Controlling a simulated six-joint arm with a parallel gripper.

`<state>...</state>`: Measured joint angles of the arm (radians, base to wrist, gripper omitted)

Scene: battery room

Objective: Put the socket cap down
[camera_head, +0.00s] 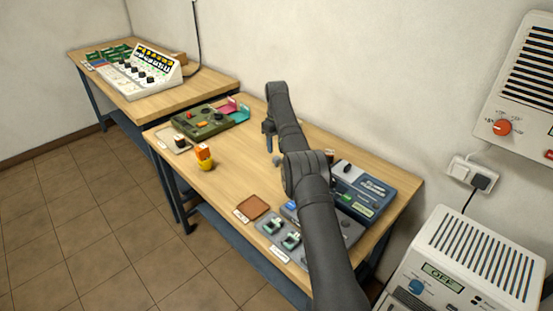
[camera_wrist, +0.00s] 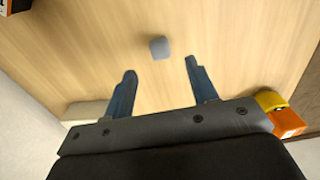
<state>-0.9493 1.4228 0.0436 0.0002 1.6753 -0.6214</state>
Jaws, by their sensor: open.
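A small grey cap (camera_wrist: 159,47), which looks like the socket cap, sits on the bare wooden table top in the wrist view. It also shows as a small grey spot in the head view (camera_head: 277,161). My gripper (camera_wrist: 160,70) is open, with its two blue-grey fingers apart and nothing between them. The cap is just beyond the fingertips in the picture, near the middle of the gap, and no finger visibly touches it. In the head view my gripper (camera_head: 268,138) hangs over the middle of the table.
The wood around the cap is clear. A wall stands behind; my arm hides part of the table.

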